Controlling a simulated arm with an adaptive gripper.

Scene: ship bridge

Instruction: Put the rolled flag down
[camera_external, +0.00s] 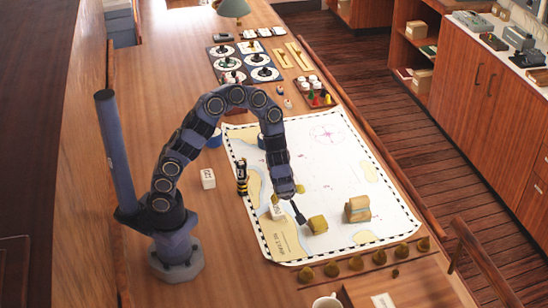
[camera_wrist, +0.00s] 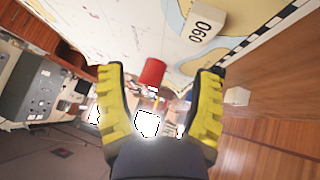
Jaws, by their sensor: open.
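No thing is plainly a rolled flag. A short red cylinder (camera_wrist: 152,72) shows between my fingertips in the wrist view and may be the flag. Clear gaps show on both sides of it. I cannot make it out in the external view, where my gripper may hide it. My gripper (camera_wrist: 162,70) has black fingers with yellow inner pads, spread wide open. In the external view my gripper (camera_external: 290,208) is low over the left part of the white chart (camera_external: 325,165).
A white block marked 090 (camera_wrist: 200,25) lies on the chart close to my gripper. A yellow-tan lump (camera_external: 318,224) and a tan bundle (camera_external: 357,208) sit to its right. The chart's upper right is clear.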

